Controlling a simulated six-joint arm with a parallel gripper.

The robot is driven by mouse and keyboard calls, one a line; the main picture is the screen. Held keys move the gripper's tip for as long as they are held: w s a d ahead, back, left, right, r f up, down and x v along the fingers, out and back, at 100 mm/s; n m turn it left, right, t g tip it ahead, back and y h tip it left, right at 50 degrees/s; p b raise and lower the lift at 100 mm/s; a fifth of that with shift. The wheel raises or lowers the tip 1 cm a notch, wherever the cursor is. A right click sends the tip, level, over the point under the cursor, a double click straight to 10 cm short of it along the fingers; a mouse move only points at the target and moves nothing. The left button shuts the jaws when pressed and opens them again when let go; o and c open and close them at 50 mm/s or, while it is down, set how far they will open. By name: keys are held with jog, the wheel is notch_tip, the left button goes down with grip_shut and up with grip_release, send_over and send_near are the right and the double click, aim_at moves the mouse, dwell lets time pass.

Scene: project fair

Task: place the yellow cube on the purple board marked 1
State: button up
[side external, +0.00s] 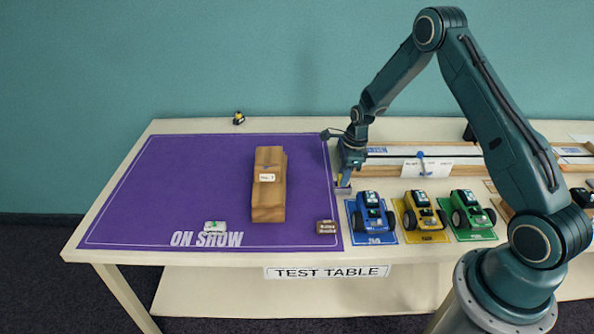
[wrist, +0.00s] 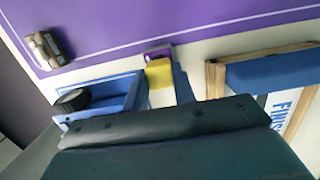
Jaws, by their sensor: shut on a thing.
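My gripper (side external: 344,181) points down at the right edge of the large purple mat, left of the blue toy car. In the wrist view it is shut on the yellow cube (wrist: 160,78), held between its fingers. In the side view the cube is mostly hidden by the fingers. A small purple piece with a pale face (wrist: 157,53) shows just beyond the cube; its marking is not readable. A small purplish piece (side external: 343,190) also shows under the fingertips in the side view. I cannot tell whether the cube touches it.
The purple mat (side external: 190,180) reads ON SHOW and bears a wooden block (side external: 268,205), a small whitish item (side external: 215,227) and a small brown item (side external: 326,227). Blue (side external: 372,213), yellow (side external: 424,212) and green (side external: 466,210) cars stand right. A long track (side external: 385,155) lies behind them.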

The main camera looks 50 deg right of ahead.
jog(key=o, duration=0.9)
jog(key=shift+f, duration=0.1)
jog(key=shift+o, duration=0.2)
notch_tip(320, 180, up, 12)
jog(key=s+d, duration=0.1)
jog(key=shift+s+d, duration=0.15)
dwell(0.4)
